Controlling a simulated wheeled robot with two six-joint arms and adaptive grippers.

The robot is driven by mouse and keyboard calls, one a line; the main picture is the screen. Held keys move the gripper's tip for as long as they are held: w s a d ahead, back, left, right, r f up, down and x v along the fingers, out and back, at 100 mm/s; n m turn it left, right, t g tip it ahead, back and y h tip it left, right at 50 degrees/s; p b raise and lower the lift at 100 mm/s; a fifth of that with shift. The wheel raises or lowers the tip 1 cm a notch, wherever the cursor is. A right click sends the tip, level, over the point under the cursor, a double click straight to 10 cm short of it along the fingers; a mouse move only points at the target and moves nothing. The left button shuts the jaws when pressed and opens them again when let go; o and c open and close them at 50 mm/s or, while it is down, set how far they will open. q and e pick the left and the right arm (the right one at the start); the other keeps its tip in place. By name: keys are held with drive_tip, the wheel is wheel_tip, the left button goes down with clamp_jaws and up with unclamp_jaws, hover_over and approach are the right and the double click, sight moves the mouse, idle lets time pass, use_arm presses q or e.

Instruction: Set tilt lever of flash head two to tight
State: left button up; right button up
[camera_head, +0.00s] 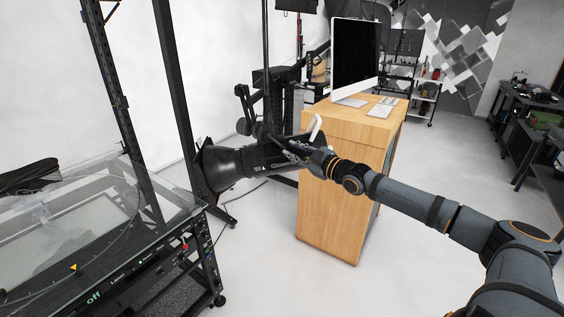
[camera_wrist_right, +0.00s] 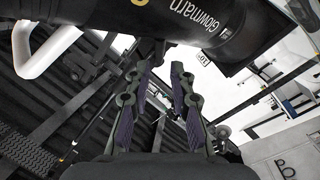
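A black cylindrical flash head (camera_head: 235,163) hangs on a stand left of the wooden cabinet, its wide end facing left. Its lettered barrel (camera_wrist_right: 190,22) crosses the top of the right wrist view. My right gripper (camera_head: 296,149) is at the rear end of the flash head, its fingers hard to separate in the head view. In the wrist view the right gripper (camera_wrist_right: 161,68) has its two fingers apart, with a visible gap, just below the barrel. A small dark part shows near the fingertips; I cannot tell whether it is the tilt lever. My left gripper is out of view.
A wooden cabinet (camera_head: 331,205) with a monitor (camera_head: 355,55) stands close behind my right wrist. A white curved piece (camera_head: 316,128) rises by the gripper. A glass-topped turntable (camera_head: 60,215) is at left.

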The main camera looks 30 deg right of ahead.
sight(279, 144)
drive_tip(key=w+b, duration=0.2)
drive_tip(key=b, duration=0.3)
drive_tip(key=shift+w+a+f, duration=0.25)
drive_tip(key=shift+w, duration=0.15)
drive_tip(key=shift+w+r+p, duration=0.45)
drive_tip(key=shift+w+p, duration=0.4)
drive_tip(key=shift+p, duration=0.15)
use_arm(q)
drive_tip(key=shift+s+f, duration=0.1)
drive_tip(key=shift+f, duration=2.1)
use_arm(e)
drive_tip(key=shift+w+a+f, duration=0.15)
drive_tip(key=shift+w+a, duration=0.1)
drive_tip(key=shift+w, duration=0.15)
drive_tip(key=shift+c, duration=0.4)
clamp_jaws()
